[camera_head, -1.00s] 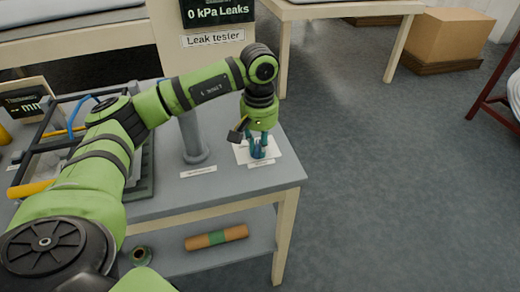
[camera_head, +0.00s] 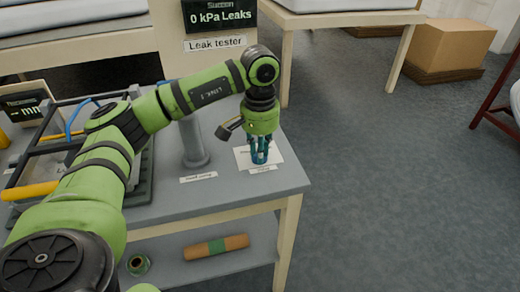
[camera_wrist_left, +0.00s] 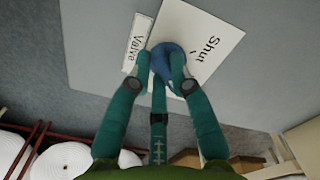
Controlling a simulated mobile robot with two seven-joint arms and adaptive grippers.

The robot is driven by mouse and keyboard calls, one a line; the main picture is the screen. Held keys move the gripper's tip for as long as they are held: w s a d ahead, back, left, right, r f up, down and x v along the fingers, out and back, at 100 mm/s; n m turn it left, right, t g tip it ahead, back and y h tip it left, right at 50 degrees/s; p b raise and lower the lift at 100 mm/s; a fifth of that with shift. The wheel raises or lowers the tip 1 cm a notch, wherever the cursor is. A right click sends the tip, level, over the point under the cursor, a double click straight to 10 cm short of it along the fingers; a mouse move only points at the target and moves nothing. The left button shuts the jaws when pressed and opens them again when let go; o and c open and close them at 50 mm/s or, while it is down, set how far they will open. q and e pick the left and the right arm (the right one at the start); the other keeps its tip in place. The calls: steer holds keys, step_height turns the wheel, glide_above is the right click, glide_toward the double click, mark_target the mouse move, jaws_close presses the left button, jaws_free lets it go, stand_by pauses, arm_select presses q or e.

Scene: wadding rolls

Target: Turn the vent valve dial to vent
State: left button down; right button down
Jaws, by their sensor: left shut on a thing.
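The blue vent valve dial (camera_wrist_left: 165,56) sits on a white plate (camera_wrist_left: 205,38) marked "Shut". A smaller "Valve" label (camera_wrist_left: 137,43) lies beside it. My left gripper (camera_head: 259,158) points down at the plate near the bench's front right corner. In the left wrist view, its teal fingers (camera_wrist_left: 164,66) are closed around the dial. The fingers hide much of the dial, and I cannot tell which way it points. No "vent" marking is readable. My right gripper is not in view.
A grey post (camera_head: 193,145) stands on the bench (camera_head: 220,190) just left of my left gripper. A black-framed rig (camera_head: 60,135) is farther left. A display (camera_head: 218,14) reads "0 kPa Leaks" above a "Leak tester" label. Floor right of the bench is clear.

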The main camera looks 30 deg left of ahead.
arm_select(q)
steer(key=c, duration=1.1)
jaws_free()
step_height(320, 180, up, 12)
steer(key=shift+r, duration=0.1)
steer(key=shift+s, duration=0.1)
